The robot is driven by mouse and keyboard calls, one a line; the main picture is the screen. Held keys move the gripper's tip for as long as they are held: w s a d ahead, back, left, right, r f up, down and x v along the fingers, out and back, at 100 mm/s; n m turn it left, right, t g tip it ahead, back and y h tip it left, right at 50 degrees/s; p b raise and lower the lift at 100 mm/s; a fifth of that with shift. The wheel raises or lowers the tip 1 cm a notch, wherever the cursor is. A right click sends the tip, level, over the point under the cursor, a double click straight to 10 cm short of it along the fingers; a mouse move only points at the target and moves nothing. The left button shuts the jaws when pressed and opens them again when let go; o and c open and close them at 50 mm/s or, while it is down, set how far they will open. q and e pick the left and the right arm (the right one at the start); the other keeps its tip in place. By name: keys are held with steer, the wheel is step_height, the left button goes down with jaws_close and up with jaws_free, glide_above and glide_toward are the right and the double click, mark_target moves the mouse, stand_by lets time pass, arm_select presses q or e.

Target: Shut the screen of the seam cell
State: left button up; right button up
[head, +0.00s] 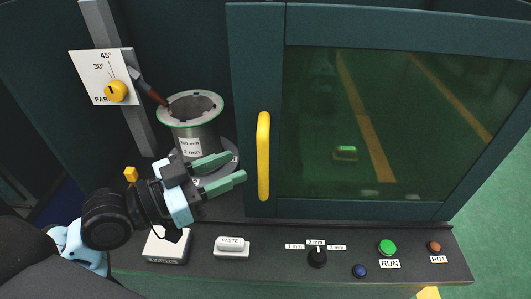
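The screen (258,32) is a dark teal frame with a green-tinted window and covers the right part of the cell. The left part of the cell stands open. A yellow upright handle (263,155) is on the screen's left edge. My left gripper (238,166) reaches in from the left, its two green fingers apart and pointing at the handle. The fingertips look just left of the handle, with nothing between them. Whether they touch it cannot be told. A grey flanged cylinder (197,136) stands upright behind the gripper, its lower part partly hidden. My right gripper is not in view.
A torch (148,87) leans toward the cylinder's rim, beside an angle plate with a yellow knob (116,91).

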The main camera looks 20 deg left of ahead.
mark_target(258, 155)
arm_select(q)
steer(key=shift+w+d+r, duration=0.1)
steer(key=shift+w+d, duration=0.15)
steer(key=shift+w, duration=0.1)
steer(key=p+x, duration=0.1)
steer(key=x, duration=0.4)
steer(key=shift+w+d+p, duration=0.25)
steer(key=shift+w+p, duration=0.05)
steer(key=shift+w+d, duration=0.4)
steer(key=shift+w, duration=0.05)
steer(key=shift+c, duration=0.6)
jaws_close()
